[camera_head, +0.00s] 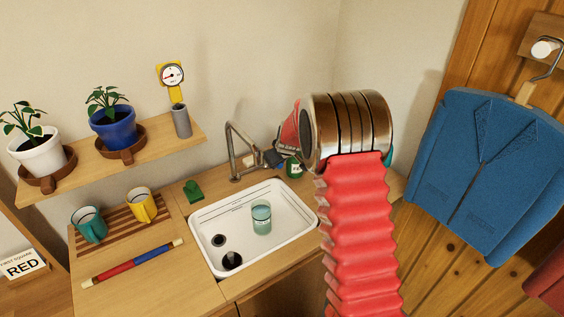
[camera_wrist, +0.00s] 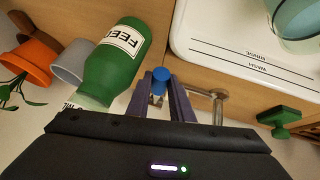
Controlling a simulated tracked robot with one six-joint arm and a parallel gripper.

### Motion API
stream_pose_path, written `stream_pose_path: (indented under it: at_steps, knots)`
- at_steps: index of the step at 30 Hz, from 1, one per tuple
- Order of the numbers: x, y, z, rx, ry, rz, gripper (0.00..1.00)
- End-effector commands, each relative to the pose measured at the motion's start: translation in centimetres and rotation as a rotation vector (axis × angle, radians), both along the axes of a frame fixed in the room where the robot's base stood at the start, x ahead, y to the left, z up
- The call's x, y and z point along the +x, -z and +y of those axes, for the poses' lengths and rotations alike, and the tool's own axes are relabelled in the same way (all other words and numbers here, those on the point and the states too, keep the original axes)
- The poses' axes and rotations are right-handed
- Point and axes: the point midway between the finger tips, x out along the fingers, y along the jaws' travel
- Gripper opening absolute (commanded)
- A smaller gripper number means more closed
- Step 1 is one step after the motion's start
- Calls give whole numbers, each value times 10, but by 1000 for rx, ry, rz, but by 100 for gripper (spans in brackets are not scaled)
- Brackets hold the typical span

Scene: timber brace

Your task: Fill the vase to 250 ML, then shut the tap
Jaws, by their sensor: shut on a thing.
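A clear glass vase (camera_head: 261,218) stands upright in the white sink (camera_head: 213,215); it looks partly filled with pale teal water. Its marks are too small to read. Part of the vase (camera_wrist: 298,18) shows at the top right of the wrist view. The metal tap (camera_head: 234,155) rises behind the sink, its spout bent over the basin. No water stream can be made out. My gripper (camera_wrist: 164,98) is shut on the tap's blue-topped handle (camera_wrist: 161,74), between its two dark fingers. In the head view my gripper (camera_head: 273,158) is small beside the tap, partly hidden by my arm.
A green FEED bottle (camera_wrist: 116,62) stands close beside my gripper. Two mugs (camera_head: 140,205) stand on a slatted rack. A shelf (camera_head: 150,150) above holds potted plants and a grey cylinder (camera_head: 181,122).

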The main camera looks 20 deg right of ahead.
Motion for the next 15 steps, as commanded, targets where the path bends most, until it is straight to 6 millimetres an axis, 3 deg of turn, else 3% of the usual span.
stream_pose_path:
  at_steps: [6, 7, 10, 15]
  knots:
    - [1, 1, 4, 1, -3, 1, 0]
    - [1, 1, 4, 1, -4, 1, 21]
    - [1, 1, 3, 1, -4, 1, 28]
    - [0, 1, 3, 0, -4, 1, 28]
